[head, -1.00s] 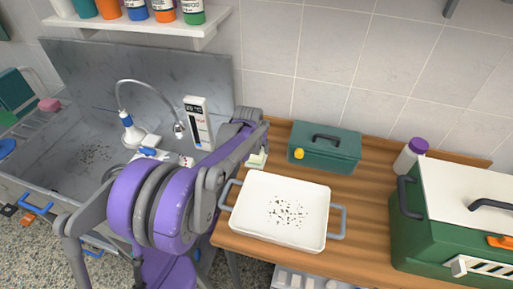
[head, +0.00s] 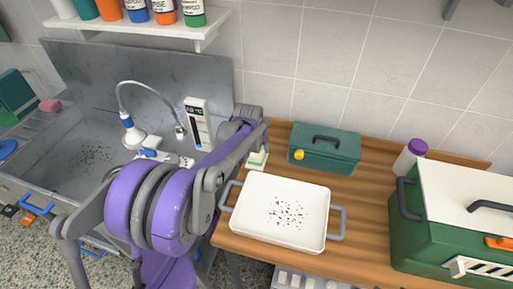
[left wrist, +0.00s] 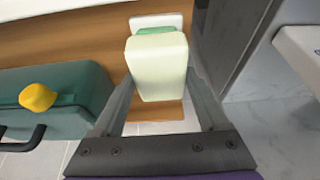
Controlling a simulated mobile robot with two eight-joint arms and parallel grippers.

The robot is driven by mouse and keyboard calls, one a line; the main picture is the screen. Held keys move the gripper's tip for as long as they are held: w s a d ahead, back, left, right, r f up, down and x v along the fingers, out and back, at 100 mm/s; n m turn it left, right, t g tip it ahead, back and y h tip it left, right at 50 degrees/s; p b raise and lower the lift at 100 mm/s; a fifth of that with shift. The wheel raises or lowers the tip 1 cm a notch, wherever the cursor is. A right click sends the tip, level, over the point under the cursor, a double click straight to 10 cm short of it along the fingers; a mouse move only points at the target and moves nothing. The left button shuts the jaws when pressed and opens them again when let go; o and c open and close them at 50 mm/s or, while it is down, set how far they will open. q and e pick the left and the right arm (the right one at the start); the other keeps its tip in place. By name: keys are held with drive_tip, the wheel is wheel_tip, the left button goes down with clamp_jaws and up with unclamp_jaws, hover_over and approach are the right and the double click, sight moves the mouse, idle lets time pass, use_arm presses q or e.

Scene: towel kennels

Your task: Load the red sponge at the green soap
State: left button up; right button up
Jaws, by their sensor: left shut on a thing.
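My left gripper (head: 262,144) is at the back left of the wooden counter, beside the sink. In the left wrist view my left gripper (left wrist: 160,90) is shut on a pale cream block (left wrist: 157,72), one finger on each side. A green piece (left wrist: 156,30), possibly the green soap, shows just past the block on a small white dish (left wrist: 146,20). In the head view the cream block (head: 258,156) is small and partly hidden by my arm; I cannot tell whether it touches the green piece. A pinkish-red block (head: 50,105), possibly the red sponge, lies left of the sink. My right gripper is out of view.
A white tray (head: 253,217) with dark specks stands at the counter's front left. A teal box (head: 345,151) with a yellow knob is behind it. A green crate (head: 420,222) and a purple-capped bottle (head: 407,162) are at right. Bare counter (head: 367,205) lies between tray and crate.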

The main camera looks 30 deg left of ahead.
sight(257, 147)
use_arm(q)
drive_tip(key=shift+w+r+p, duration=0.15)
drive_tip(key=shift+r+p, duration=0.85)
drive_tip(key=shift+r, duration=1.8)
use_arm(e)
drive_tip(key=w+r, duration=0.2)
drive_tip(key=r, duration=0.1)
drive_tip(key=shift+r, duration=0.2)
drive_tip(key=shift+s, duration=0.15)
use_arm(q)
drive_tip(key=shift+f, duration=0.15)
